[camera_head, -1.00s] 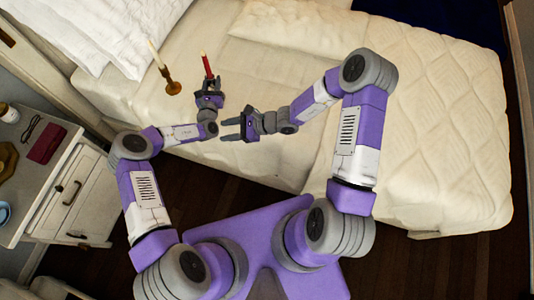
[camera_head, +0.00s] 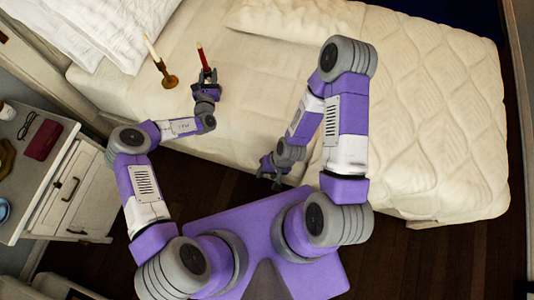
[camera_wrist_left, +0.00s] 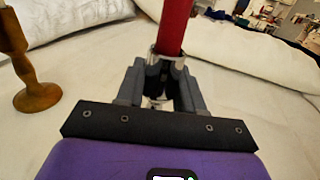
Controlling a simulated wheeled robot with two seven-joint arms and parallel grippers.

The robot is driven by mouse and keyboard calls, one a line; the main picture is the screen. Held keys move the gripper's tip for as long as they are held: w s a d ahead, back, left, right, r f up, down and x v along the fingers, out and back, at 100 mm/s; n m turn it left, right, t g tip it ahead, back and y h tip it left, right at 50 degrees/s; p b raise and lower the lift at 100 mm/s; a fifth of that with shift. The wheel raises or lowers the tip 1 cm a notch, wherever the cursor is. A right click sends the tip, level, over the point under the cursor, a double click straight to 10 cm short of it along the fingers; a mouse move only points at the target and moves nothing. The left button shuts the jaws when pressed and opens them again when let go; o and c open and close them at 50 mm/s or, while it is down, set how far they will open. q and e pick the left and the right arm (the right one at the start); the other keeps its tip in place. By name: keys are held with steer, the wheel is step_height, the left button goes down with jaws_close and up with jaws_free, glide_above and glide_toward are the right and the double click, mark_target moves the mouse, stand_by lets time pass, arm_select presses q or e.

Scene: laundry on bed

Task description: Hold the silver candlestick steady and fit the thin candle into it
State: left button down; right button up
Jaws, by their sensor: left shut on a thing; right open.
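My left gripper (camera_head: 207,78) is shut on the silver candlestick (camera_wrist_left: 153,62) above the bed. The candlestick's shiny rim shows between the fingers in the left wrist view; its lower part is mostly hidden. A thin red candle (camera_head: 202,56) stands up from the candlestick, and its lower end sits inside the rim in the left wrist view (camera_wrist_left: 176,25). In the head view the candle leans slightly left. My right gripper (camera_head: 270,168) is open and empty near the bed's front edge, well away from the candle.
A brown candlestick (camera_head: 169,80) with a pale candle (camera_head: 151,47) stands on the bed (camera_head: 260,95), just left of my left gripper. Pillows (camera_head: 110,25) lie at the back left. A nightstand (camera_head: 75,190) with glasses and a dark red case stands at the left.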

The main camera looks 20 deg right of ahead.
stand_by(0.4)
arm_select(q)
steer(key=c, duration=0.6)
jaws_free()
